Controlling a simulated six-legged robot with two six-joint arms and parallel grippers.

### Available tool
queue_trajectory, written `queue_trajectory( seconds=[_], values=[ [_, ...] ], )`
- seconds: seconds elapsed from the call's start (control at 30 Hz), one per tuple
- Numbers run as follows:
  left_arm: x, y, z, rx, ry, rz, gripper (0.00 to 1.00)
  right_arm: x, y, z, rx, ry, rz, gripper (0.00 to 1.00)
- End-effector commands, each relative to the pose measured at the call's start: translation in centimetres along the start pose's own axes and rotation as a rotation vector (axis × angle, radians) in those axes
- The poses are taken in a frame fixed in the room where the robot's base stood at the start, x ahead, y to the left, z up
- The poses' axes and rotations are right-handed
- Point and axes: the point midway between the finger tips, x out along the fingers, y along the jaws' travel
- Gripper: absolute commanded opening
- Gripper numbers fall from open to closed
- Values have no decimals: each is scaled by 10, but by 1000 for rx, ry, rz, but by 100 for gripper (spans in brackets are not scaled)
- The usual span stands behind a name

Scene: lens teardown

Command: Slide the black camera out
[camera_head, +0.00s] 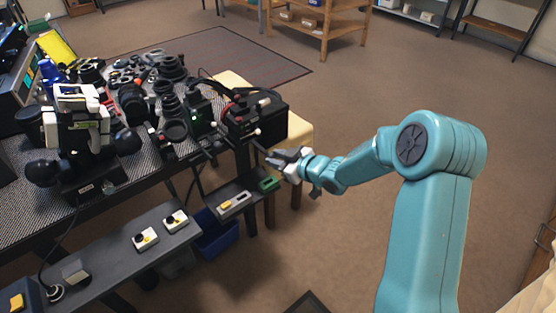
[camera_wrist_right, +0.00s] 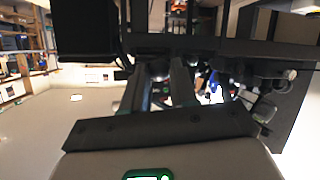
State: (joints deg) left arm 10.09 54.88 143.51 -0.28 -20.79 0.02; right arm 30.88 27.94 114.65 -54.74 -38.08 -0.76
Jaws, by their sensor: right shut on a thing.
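The black camera (camera_head: 268,112) is a boxy dark body at the right end of the cluttered bench, with reddish parts and cables at its left. My right gripper (camera_head: 271,158) comes in from the right just below its near face. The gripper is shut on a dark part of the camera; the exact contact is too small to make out. In the right wrist view my two dark fingers (camera_wrist_right: 158,88) reach up against a black body, whose detail is unclear. My left gripper is not in view.
The bench holds many black lens parts (camera_head: 172,130) and a white-and-black device (camera_head: 78,120) at left. A yellowish stool (camera_head: 297,133) stands behind the camera. A low grey shelf (camera_head: 110,255) with switch boxes runs in front, with a blue bin (camera_head: 215,238).

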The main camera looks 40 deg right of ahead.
Motion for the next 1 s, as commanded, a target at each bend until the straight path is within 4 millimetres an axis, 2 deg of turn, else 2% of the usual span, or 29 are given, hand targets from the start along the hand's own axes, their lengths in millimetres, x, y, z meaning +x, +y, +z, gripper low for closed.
queue_trajectory(
  seconds=[0.27, 0.3, 0.67, 0.77, 1.0],
  values=[
    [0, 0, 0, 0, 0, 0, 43, 1, -1, 3, 3, -12, -3, 0],
    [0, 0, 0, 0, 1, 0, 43, 1, -1, 4, 4, -13, -3, 37],
    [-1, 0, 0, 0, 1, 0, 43, -4, 0, 1, 2, -7, -1, 37],
    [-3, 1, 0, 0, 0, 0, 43, -19, 1, 0, 1, -8, 0, 37],
    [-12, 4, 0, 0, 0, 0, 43, -82, 2, -1, 3, -9, 3, 37]
  ],
)
